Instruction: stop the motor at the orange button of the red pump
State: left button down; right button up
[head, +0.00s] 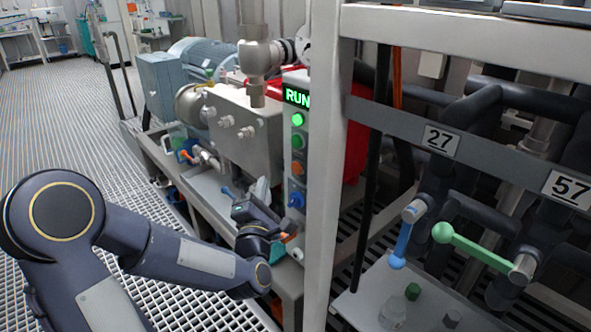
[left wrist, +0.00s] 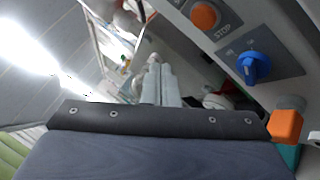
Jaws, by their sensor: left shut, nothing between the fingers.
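The orange button (head: 298,168) sits on a narrow grey control panel (head: 297,152) in the head view, under two green buttons and above a blue knob (head: 296,200). The display (head: 297,96) on top reads RUN in green. The red pump (head: 356,138) shows partly behind the panel and a frame post. In the left wrist view the orange button (left wrist: 205,15), marked STOP, is near the top edge, with the blue knob (left wrist: 253,67) below it. My left gripper (head: 262,187) is shut and empty, left of the panel near knob height, apart from the button. My right gripper is out of view.
A pale frame post (head: 323,170) stands just right of the panel. A steel pump block (head: 240,130) and a blue-grey motor (head: 203,58) stand behind my gripper. Blue (head: 403,240) and green (head: 470,244) valve handles are at right. An orange block (left wrist: 286,126) is close to my wrist.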

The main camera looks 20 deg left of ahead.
aim_at(296, 169)
pick_arm(q)
jog(key=w+d+b, duration=0.1)
jog(key=w+d, duration=0.1)
jog(key=w, duration=0.4)
jog(key=shift+d, duration=0.25)
dwell(1.8)
jog(key=shift+w+r+b, duration=0.1)
jog(key=shift+w+b, duration=0.05)
jog(key=shift+b, duration=0.35)
